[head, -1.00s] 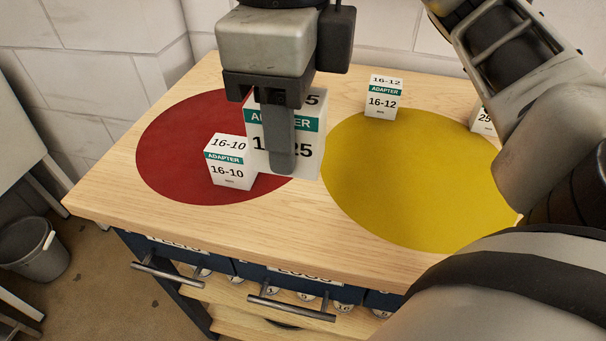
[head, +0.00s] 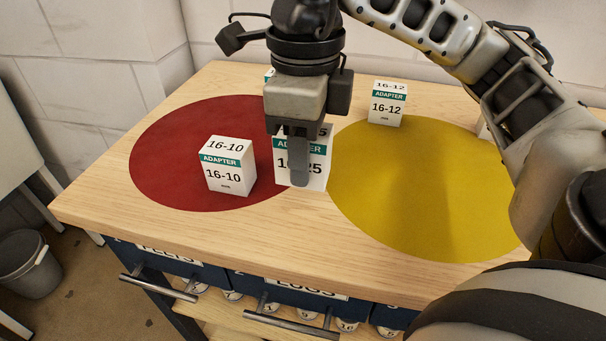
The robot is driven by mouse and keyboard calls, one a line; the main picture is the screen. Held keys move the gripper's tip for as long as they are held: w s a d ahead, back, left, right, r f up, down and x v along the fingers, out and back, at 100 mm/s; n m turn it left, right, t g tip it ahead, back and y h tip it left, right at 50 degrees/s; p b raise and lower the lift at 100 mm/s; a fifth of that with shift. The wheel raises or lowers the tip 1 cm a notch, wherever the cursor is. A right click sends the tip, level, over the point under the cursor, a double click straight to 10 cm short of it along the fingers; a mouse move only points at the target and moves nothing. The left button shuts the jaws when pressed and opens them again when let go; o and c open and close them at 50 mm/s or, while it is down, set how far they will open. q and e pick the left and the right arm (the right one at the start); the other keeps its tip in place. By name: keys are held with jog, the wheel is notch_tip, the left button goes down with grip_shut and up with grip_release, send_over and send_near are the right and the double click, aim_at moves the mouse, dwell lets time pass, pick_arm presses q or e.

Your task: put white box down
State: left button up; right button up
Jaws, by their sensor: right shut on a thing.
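My right gripper (head: 298,165) points down and is shut on a white box (head: 318,172) with a green ADAPTER band and a label ending in 25. A finger covers part of its label. The box is upright, between the red disc (head: 165,160) and the yellow disc (head: 420,200), over the red disc's right edge in the picture. I cannot tell whether its base touches the bench top (head: 100,200). A white 16-10 box (head: 227,168) stands on the red disc to its left. My left gripper is not in view.
A white 16-12 box (head: 387,105) stands at the back edge of the yellow disc. Another box (head: 269,74) shows only a corner behind my gripper. My right arm covers most of a box at the right. The yellow disc's middle is clear.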

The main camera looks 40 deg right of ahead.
jog(key=w+f, duration=0.1)
jog(key=d+f, duration=0.1)
jog(key=shift+w+d+f+b, duration=0.1)
jog(key=shift+w+f+b, duration=0.2)
jog(key=shift+w+f, duration=0.05)
notch_tip(320, 180, down, 2)
jog(key=shift+f, duration=0.25)
jog(key=shift+f, duration=0.2)
jog(key=o, duration=1)
jog(key=shift+o, duration=0.2)
jog(key=shift+r, duration=0.1)
